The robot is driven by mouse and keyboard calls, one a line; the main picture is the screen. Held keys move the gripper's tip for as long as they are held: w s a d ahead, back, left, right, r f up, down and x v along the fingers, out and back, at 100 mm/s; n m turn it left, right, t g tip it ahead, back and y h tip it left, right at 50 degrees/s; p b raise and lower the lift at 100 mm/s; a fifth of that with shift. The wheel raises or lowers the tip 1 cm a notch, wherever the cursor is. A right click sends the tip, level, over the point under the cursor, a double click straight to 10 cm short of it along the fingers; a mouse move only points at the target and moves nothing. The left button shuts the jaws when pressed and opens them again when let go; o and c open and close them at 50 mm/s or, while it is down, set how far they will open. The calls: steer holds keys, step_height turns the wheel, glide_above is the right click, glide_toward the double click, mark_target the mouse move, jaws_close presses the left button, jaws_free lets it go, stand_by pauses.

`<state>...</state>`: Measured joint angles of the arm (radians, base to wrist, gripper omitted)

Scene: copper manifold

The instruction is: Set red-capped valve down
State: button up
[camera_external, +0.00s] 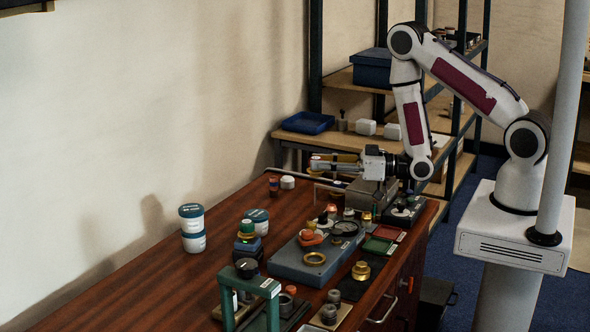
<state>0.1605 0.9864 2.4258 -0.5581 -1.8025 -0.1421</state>
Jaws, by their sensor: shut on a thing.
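My gripper (322,166) is level above the back of the wooden bench and points left. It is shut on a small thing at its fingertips. A small reddish spot shows there, consistent with the red-capped valve, but the fingers hide most of it and its shape is too small to make out. The held thing appears clear of the bench top. Below and in front of the gripper is a blue-grey manifold block (292,266). It carries an orange-red part (311,236), a brass ring (314,258) and a round gauge-like part (345,228).
A green frame (248,283) stands at the front. White-and-blue tubs (192,226) stand at the left. A green pad (377,246), a red pad (388,232) and a brass fitting (361,271) lie right of the block. The left bench top (150,290) is clear.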

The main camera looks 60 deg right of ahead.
steer(key=s+a+f+n+g+y, duration=0.1)
steer(key=s+f, duration=0.1)
steer(key=s, duration=0.1)
steer(key=s+a+f+n+g+y, duration=0.1)
steer(key=s+a+f+y, duration=0.1)
steer(key=s, duration=0.1)
steer(key=s+a+f+n+g+y, duration=0.1)
steer(key=s+f+y, duration=0.1)
steer(key=s, duration=0.1)
steer(key=shift+s+a+f+n, duration=0.15)
steer(key=shift+a+f+n, duration=0.15)
steer(key=shift+a+n, duration=0.1)
steer(key=s+a+n+g+y, duration=0.3)
steer(key=s+a, duration=0.1)
steer(key=s, duration=0.7)
steer(key=shift+s+r+g, duration=0.2)
steer(key=shift+r+g, duration=0.1)
steer(key=shift+r, duration=0.05)
steer(key=shift+a+f, duration=0.1)
steer(key=shift+f, duration=0.05)
steer(key=shift+f, duration=2.8)
steer(key=shift+f, duration=0.1)
steer(key=shift+f, duration=2)
steer(key=shift+f, duration=0.1)
